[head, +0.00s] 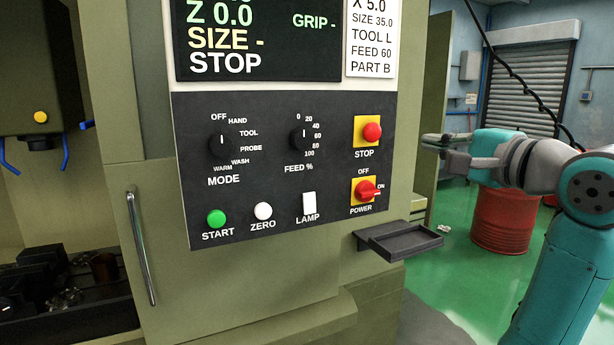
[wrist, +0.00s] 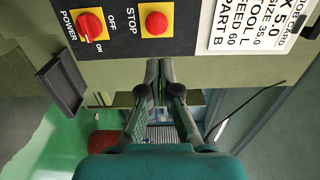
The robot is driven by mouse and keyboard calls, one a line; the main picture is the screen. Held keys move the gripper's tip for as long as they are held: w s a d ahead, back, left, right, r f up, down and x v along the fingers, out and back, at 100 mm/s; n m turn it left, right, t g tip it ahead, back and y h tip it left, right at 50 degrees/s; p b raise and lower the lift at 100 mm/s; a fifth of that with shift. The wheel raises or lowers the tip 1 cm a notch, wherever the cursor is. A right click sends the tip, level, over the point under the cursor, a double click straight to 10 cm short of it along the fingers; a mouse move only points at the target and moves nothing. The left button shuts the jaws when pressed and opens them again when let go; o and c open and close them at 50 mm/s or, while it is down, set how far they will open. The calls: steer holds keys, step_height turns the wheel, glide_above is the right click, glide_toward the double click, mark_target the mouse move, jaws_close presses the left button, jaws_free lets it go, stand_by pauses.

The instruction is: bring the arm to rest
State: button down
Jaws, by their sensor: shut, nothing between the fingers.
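My gripper (head: 432,144) is at the right of the head view, held out level toward the machine's control panel (head: 335,197). It is shut and empty. In the wrist view my gripper (wrist: 160,66) has its fingertips together, just below the red STOP button (wrist: 156,23) in the picture. Whether the fingertips touch the machine cannot be told. The STOP button also shows in the head view (head: 372,132), to the left of my gripper. My teal arm runs down to the lower right of the head view.
The red POWER knob (head: 366,191) points toward ON. A small dark tray (head: 399,241) sticks out below the panel. A door handle (head: 141,248) stands out at the left. A red drum (head: 502,220) stands behind my arm on the green floor.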

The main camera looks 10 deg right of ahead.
steer(key=w+a+f+h, duration=0.1)
steer(key=w+f, duration=0.1)
steer(key=f, duration=0.9)
steer(key=w+a+f+h, duration=0.1)
steer(key=f, duration=1.1)
steer(key=s+a+f+n+h, duration=0.1)
steer(key=s+a+f, duration=0.15)
steer(key=f, duration=0.45)
steer(key=s+a+f+n, duration=0.1)
steer(key=s+f, duration=0.3)
steer(key=f, duration=0.3)
steer(key=s+a+f+n+h, duration=0.1)
steer(key=s+a+f, duration=0.15)
steer(key=f, duration=0.35)
steer(key=s+a+f+n+g, duration=0.1)
steer(key=s+a+f+n, duration=0.15)
steer(key=s+f, duration=0.5)
steer(key=s+a+f+n+g, duration=0.1)
steer(key=s+f+n, duration=0.3)
steer(key=s, duration=0.7)
steer(key=s+a+n, duration=0.1)
steer(key=s+n, duration=0.2)
steer(key=s, duration=0.6)
steer(key=s+a+n+g, duration=0.1)
steer(key=s+n, duration=0.2)
steer(key=s, duration=0.7)
steer(key=shift+a+y, duration=0.3)
steer(key=shift+a, duration=0.1)
